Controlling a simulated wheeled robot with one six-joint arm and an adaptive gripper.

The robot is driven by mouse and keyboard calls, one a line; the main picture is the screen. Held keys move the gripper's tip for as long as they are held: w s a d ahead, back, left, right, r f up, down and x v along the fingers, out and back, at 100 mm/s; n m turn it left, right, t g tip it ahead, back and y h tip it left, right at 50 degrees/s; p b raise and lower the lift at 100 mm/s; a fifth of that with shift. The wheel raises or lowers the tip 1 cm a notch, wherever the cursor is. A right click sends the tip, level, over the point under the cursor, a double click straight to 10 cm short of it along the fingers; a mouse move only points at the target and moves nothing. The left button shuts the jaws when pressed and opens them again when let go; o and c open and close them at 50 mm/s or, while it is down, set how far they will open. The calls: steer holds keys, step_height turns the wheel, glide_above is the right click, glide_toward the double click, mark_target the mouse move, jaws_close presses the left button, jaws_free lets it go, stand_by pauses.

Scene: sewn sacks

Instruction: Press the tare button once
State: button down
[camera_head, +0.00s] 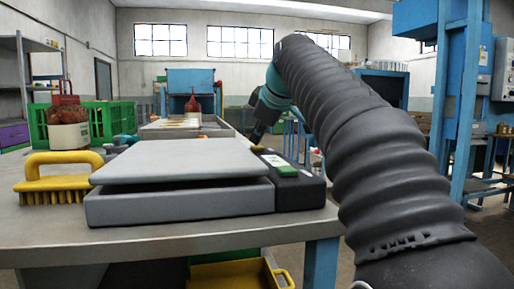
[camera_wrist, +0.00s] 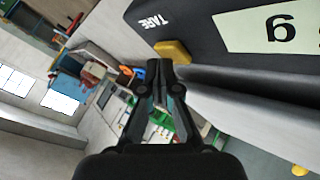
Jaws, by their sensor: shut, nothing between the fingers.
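The scale has a wide grey platform (camera_head: 190,160) and a dark housing (camera_head: 302,190) along its right side. In the wrist view the housing (camera_wrist: 220,62) carries a white TARE label, a pale display (camera_wrist: 270,27) and a yellow tare button (camera_wrist: 174,51). My gripper (camera_head: 257,143) points down at the far end of the housing. In the wrist view my gripper (camera_wrist: 160,68) is shut and empty, its tips close beside the button. I cannot tell whether they touch it.
A yellow brush (camera_head: 60,178) lies left of the scale on the grey table (camera_head: 40,220). A labelled pot (camera_head: 68,128) and a green crate (camera_head: 105,120) stand behind it. A metal tray (camera_head: 175,130) is beyond the scale. A blue frame (camera_head: 460,100) rises at right.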

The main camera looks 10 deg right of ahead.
mark_target(258, 147)
steer(key=shift+f, duration=0.35)
stand_by(0.3)
steer(key=shift+r, duration=0.15)
steer(key=shift+r+p, duration=0.75)
steer(key=shift+r, duration=0.1)
step_height(258, 147, up, 5)
steer(key=p, duration=0.5)
stand_by(0.8)
